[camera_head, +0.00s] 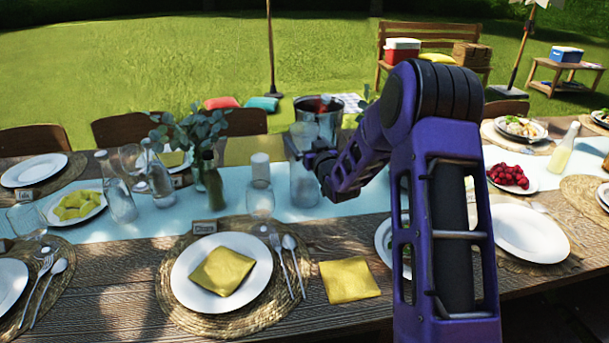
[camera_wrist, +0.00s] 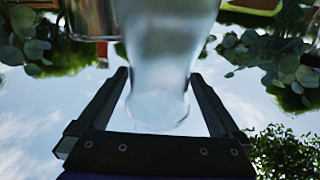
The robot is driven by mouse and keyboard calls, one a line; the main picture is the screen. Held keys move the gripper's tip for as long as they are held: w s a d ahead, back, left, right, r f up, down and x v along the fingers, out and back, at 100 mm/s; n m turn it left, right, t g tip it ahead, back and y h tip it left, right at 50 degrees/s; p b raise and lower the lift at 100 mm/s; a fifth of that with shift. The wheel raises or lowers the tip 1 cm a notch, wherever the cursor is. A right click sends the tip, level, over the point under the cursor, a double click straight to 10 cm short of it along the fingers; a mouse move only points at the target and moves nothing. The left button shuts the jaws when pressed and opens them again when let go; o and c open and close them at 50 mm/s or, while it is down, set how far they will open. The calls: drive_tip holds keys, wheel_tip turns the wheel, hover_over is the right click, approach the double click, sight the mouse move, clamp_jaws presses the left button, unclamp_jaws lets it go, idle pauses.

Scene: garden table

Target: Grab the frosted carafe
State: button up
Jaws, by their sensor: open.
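The frosted carafe (camera_head: 304,188) stands on the light blue runner near the middle of the table, partly covered by my gripper (camera_head: 312,160) in the head view. In the wrist view the pale, cloudy carafe (camera_wrist: 165,50) fills the upper middle, upside down in the picture. Its narrower end reaches down between the two fingers of my gripper (camera_wrist: 160,76). The fingers are spread, one on each side, with visible gaps to the glass. My gripper is open and holds nothing. The carafe's far side is hidden.
A white-topped glass bottle (camera_head: 260,188) stands close to the left of the carafe. A dark green bottle (camera_head: 212,180) and eucalyptus sprigs (camera_head: 190,133) are farther left. A metal bucket (camera_head: 320,116) stands just behind. A plate with a yellow napkin (camera_head: 221,270) lies in front.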

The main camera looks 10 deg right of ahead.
drive_tip(key=shift+w+a, duration=0.1)
drive_tip(key=shift+w, duration=0.4)
clamp_jaws()
drive_tip(key=shift+r, duration=0.2)
